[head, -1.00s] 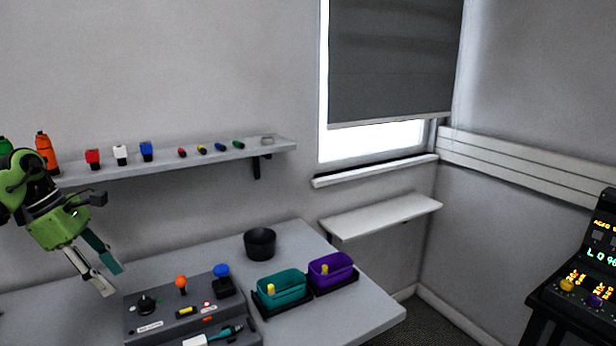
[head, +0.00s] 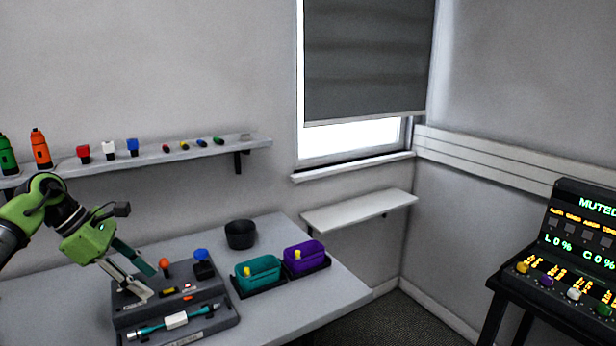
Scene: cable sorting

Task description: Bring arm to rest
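My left arm comes in from the left, and its green and black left gripper (head: 150,284) points down and to the right over the grey control box (head: 215,318). Its fingers, one teal and one pale grey, are apart, with nothing visible between them. The fingertips overlap the left part of the box in the picture; I cannot tell if they touch it. A teal cable piece with a white middle (head: 176,320) lies along the front of the box. My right gripper is not in view.
A teal bin (head: 258,273), a purple bin (head: 304,257) and a black bowl (head: 240,234) stand on the table right of the box. A wall shelf (head: 205,153) holds bottles and small coloured parts. A console (head: 575,262) reading "MUTED" stands at the right.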

